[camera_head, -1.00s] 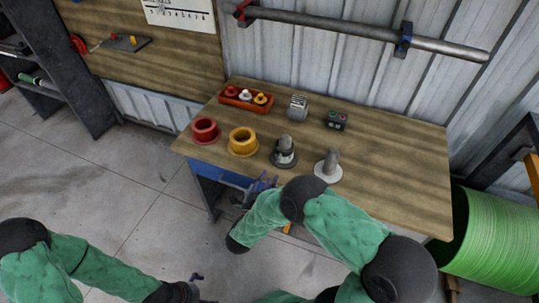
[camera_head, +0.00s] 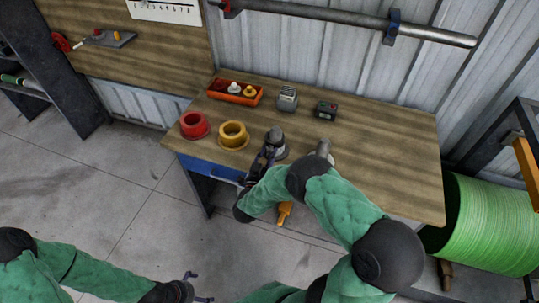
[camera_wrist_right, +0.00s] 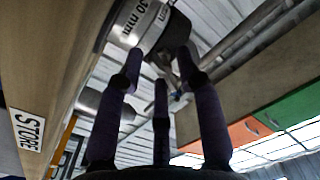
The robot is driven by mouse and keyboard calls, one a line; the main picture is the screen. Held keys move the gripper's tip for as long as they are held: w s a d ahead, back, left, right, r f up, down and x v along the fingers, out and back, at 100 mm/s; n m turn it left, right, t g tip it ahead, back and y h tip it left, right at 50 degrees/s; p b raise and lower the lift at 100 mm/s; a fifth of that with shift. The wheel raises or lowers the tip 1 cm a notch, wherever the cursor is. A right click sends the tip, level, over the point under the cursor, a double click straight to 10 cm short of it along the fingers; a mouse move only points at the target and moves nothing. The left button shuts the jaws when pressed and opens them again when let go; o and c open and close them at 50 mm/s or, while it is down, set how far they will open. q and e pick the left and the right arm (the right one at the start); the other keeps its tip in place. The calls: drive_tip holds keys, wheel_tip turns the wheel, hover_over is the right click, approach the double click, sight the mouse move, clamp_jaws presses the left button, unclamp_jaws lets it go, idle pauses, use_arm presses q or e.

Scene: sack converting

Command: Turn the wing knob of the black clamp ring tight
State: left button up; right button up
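The black clamp ring (camera_head: 282,153) sits low around a grey post (camera_head: 275,135) near the front edge of the workbench. In the right wrist view the post's pale face, marked "30 mm" (camera_wrist_right: 138,18), is close, with the dark ring (camera_wrist_right: 160,42) beside it. My right gripper (camera_head: 264,158) is at the ring's front left side. In the wrist view its purple fingers (camera_wrist_right: 158,65) stand apart, tips close to the ring. My left gripper (camera_head: 190,287) is low over the floor, fingers spread, empty.
A yellow collar (camera_head: 233,134) and a red collar (camera_head: 194,125) stand left of the ring. A second post (camera_head: 323,147) is to the right, partly behind my arm. An orange tray (camera_head: 222,96), a grey block (camera_head: 287,98) and a button box (camera_head: 326,110) stand behind. The bench's right side is clear.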

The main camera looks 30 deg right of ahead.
drive_tip(key=shift+w+d, duration=0.4)
drive_tip(key=shift+d, duration=0.05)
clamp_jaws()
drive_tip(key=shift+f+m, duration=0.1)
drive_tip(key=shift+m, duration=0.2)
drive_tip(key=m+b, duration=0.2)
drive_tip(key=m, duration=0.1)
drive_tip(key=shift+m, duration=0.3)
drive_tip(key=m+b, duration=0.3)
drive_tip(key=m, duration=0.1)
drive_tip(key=shift+w+a+m, duration=0.1)
drive_tip(key=shift+m, duration=0.3)
